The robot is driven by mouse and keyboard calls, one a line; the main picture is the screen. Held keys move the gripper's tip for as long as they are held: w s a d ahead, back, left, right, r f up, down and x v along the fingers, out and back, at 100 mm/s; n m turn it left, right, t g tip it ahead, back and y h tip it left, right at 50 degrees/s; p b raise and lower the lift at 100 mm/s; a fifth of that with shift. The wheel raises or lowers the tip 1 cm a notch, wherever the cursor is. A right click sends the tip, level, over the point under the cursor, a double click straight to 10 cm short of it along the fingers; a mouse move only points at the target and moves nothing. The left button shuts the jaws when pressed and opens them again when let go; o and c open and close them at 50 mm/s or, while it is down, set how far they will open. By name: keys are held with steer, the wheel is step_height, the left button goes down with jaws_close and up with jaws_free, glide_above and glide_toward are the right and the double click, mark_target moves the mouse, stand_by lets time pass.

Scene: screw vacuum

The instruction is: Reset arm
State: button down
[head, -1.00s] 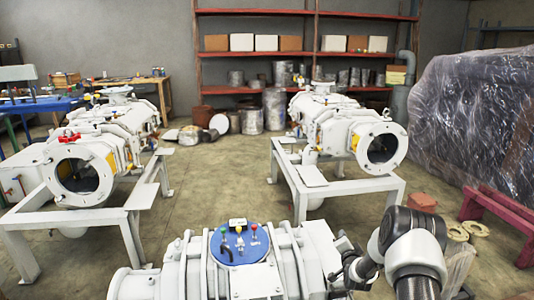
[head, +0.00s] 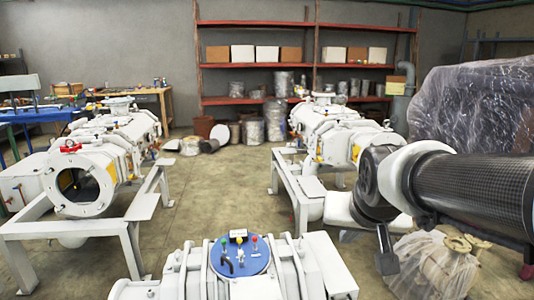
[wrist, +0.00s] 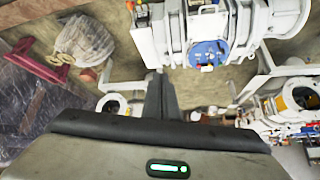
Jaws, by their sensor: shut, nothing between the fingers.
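My gripper (head: 387,264) hangs in the head view at right of centre, below the bent end of my dark arm. In the wrist view my gripper (wrist: 159,76) shows as two dark fingers together, shut and empty. It appears to touch nothing. The near white screw vacuum machine (head: 190,270) is at the bottom of the head view, left of my gripper. It bears a round blue panel (head: 240,255) with small coloured knobs, which also shows in the wrist view (wrist: 208,53). My arm hides part of the right machine.
White machines on frames stand at left (head: 95,185) and behind my arm (head: 330,130). A plastic-wrapped bundle (head: 435,270) lies at lower right, with a large wrapped stack (head: 470,105) behind. Red shelves (head: 308,97) line the back wall. Floor between the frames is clear.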

steer(key=s+a+f+n+g, duration=0.2)
steer(key=s, duration=1.3)
step_height(320, 180, up, 28)
steer(key=p, duration=2.8)
steer(key=shift+w+r+y, duration=0.15)
steer(key=shift+r+y, duration=0.05)
steer(key=shift+y, duration=0.1)
